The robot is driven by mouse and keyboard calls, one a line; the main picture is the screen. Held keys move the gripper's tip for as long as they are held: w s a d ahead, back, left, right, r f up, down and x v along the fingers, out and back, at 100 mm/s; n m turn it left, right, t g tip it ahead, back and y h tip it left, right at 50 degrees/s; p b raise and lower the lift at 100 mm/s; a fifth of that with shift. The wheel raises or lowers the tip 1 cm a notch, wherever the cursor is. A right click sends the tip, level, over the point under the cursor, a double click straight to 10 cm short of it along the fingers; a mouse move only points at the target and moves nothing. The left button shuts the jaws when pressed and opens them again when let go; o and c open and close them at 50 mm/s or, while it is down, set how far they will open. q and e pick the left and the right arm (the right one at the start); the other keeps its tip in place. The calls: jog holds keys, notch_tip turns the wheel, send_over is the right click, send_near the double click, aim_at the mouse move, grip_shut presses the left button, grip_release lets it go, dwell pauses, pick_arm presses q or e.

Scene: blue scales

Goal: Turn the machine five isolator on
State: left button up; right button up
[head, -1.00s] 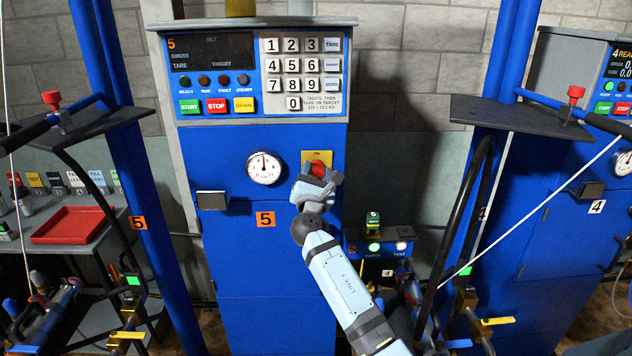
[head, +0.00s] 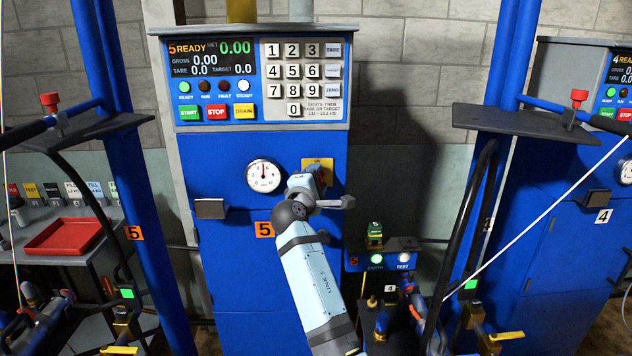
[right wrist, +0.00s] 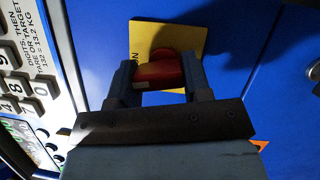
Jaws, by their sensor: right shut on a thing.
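Machine five is the blue cabinet (head: 230,240) marked with an orange 5. Its display (head: 210,57) is lit and reads 5 READY with NET 0.00, and a green lamp (head: 184,86) glows below it. The isolator is a red knob (right wrist: 160,70) on a yellow plate (right wrist: 198,42) in the right wrist view. My right gripper (right wrist: 163,78) is shut on the knob, one finger on each side. In the head view my right gripper (head: 318,180) covers the knob, and only part of the yellow plate (head: 318,163) shows. My left gripper is not in view.
A round gauge (head: 263,175) and a small grey box (head: 211,208) sit left of the isolator on the cabinet front. Blue posts with dark shelves stand on both sides. A red tray (head: 70,236) lies on a bench at left. Machine four (head: 570,230) stands at right.

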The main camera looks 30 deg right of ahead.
jog(key=shift+m+g+y, duration=0.3)
jog(key=shift+m+g, duration=0.2)
jog(key=shift+m, duration=1)
jog(key=o, duration=0.9)
